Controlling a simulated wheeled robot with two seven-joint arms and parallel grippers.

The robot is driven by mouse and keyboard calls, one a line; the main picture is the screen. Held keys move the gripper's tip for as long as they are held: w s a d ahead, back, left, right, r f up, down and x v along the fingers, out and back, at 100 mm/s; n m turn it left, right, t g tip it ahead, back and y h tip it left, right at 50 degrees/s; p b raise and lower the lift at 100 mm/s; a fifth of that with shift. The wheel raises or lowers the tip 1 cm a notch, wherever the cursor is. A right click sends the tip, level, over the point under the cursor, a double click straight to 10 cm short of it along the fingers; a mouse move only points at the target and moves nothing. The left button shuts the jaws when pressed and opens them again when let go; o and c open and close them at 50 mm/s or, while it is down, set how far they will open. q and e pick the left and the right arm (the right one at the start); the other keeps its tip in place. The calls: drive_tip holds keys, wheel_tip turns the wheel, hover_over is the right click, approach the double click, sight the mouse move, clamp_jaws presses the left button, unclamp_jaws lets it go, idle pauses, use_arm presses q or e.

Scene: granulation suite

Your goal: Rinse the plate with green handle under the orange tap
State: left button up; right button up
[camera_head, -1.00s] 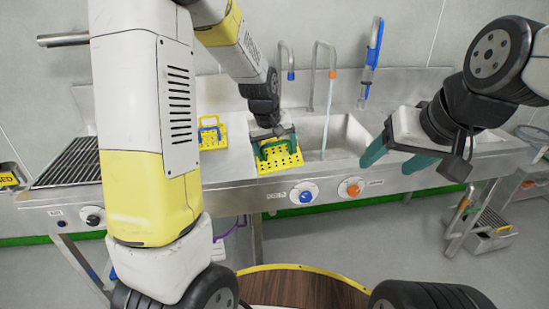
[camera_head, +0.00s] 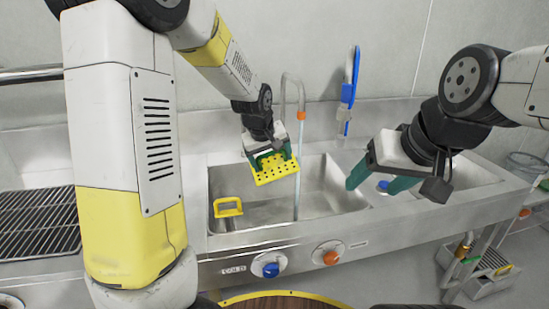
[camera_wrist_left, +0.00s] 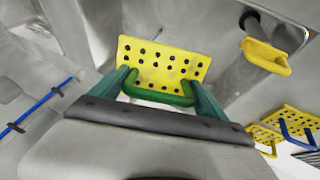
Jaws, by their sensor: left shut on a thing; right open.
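The yellow perforated plate with the green handle (camera_head: 275,169) hangs tilted over the sink basin. My left gripper (camera_head: 270,157) is shut on its green handle. In the left wrist view the plate (camera_wrist_left: 160,66) extends beyond the green fingers, with the green handle (camera_wrist_left: 158,96) between them. The orange tap (camera_head: 302,116) has an orange collar, and a thin water stream (camera_head: 297,195) falls from it into the basin. The stream passes at the plate's right edge; I cannot tell whether it touches. My right gripper (camera_head: 374,184) is open and empty over the sink's right side.
A yellow handle-like piece (camera_head: 228,207) shows at the basin's left. A blue knob (camera_head: 270,270) and an orange knob (camera_head: 330,258) sit on the front panel. A blue brush (camera_head: 348,90) hangs on the wall. In the left wrist view a blue-handled plate (camera_wrist_left: 295,120) lies right.

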sight(277, 157)
use_arm(q)
drive_tip(key=w+d+f, duration=0.1)
drive_tip(key=w, duration=0.5)
drive_tip(key=w+d+f, duration=0.1)
drive_tip(key=w+d, duration=0.1)
drive_tip(key=w, duration=0.4)
drive_tip(key=shift+d+f, duration=0.2)
drive_tip(key=shift+f, duration=0.05)
drive_tip(key=shift+d, duration=0.2)
idle(0.5)
drive_tip(key=shift+s+d, duration=0.1)
drive_tip(key=shift+d, duration=0.35)
drive_tip(key=shift+a, duration=0.15)
drive_tip(key=shift+w+a, duration=0.2)
drive_tip(key=shift+a, duration=0.25)
drive_tip(key=shift+s+a, duration=0.35)
drive_tip(key=shift+s, duration=0.95)
drive_tip(key=shift+s+a, duration=0.4)
drive_tip(key=shift+s, duration=0.9)
drive_tip(key=shift+s+a, duration=0.35)
drive_tip(key=shift+s, duration=0.95)
